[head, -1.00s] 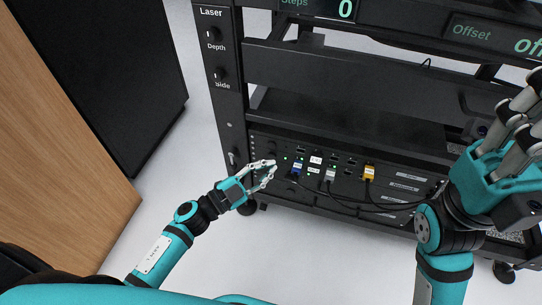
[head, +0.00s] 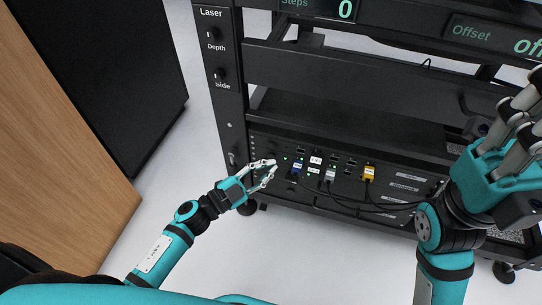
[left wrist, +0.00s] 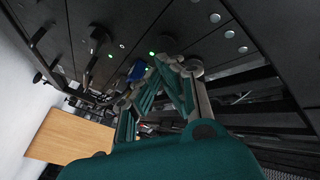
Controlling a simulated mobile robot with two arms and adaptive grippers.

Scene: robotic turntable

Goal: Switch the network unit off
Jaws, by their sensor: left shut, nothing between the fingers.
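The network unit (head: 385,180) is the black panel low in the rack, with lit green lights and blue, grey and yellow plugs. Its panel also fills the upper part of the left wrist view (left wrist: 195,25). My left gripper (head: 274,165) is shut and empty at the unit's left end, left of the blue plug (head: 297,169). In the left wrist view its fingertips (left wrist: 178,66) come together close to the blue plug (left wrist: 137,70) and a green light. I cannot tell whether they touch the panel. The power switch is not clearly visible. My right gripper (head: 520,122) is raised at the right; its jaw state is unclear.
Black cables (head: 345,205) hang from the plugs across the unit's front. The rack's left post (head: 222,95) carries the Laser knobs. A wooden panel (head: 60,150) and a black cabinet (head: 115,75) stand at the left. The pale floor between them and the rack is clear.

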